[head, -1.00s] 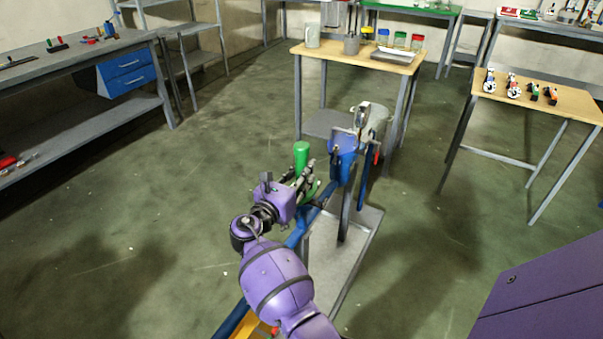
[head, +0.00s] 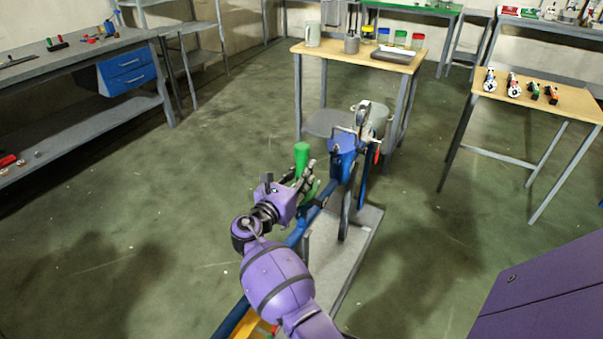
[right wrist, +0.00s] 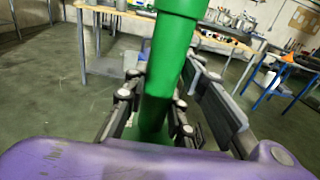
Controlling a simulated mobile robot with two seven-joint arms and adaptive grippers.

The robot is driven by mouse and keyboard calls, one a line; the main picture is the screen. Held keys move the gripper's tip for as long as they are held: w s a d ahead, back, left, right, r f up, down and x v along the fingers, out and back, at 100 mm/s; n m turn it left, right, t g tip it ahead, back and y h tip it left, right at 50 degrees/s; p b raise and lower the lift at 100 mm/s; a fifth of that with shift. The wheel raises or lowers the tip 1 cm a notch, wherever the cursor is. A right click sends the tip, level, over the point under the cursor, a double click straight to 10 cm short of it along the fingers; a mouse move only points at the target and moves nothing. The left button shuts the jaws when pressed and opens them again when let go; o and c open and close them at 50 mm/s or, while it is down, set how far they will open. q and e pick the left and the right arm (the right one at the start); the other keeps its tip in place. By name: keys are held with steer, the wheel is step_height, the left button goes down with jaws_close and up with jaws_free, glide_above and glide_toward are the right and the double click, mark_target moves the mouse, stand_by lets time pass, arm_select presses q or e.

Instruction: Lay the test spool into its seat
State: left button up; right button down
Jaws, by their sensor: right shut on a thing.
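The green test spool (head: 302,157) is a smooth cylinder with a wider collar at its top. It stands roughly upright, leaning slightly. My right gripper (head: 306,181) is shut on it, and its black finger links lie on both sides of the spool. In the right wrist view the spool (right wrist: 168,70) runs from the top edge down between the fingers (right wrist: 158,112). Its lower end is hidden by my wrist. The spool is just left of a blue stand (head: 344,144) and above a blue rail. I cannot tell which part is the seat. My left gripper is not in view.
The blue rail (head: 235,317) slopes up toward the stand, above a grey base plate (head: 366,220). A wooden table (head: 345,52) with jars and a dark tray stands behind. Another table (head: 570,98) is at the right, a long bench (head: 60,62) at the left. Left floor is clear.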

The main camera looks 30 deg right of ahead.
steer(key=shift+f, duration=0.3)
steer(key=c, duration=1.8)
jaws_free()
steer(key=shift+c, duration=0.2)
steer(key=o, duration=0.5)
steer(key=shift+c, duration=0.2)
steer(key=shift+f, duration=0.1)
steer(key=shift+f, duration=0.2)
steer(key=shift+s+a, duration=0.15)
steer(key=shift+a, duration=0.05)
steer(key=v, duration=1.1)
steer(key=shift+s+a+r, duration=0.15)
steer(key=shift+a+r, duration=0.05)
steer(key=shift+a, duration=0.05)
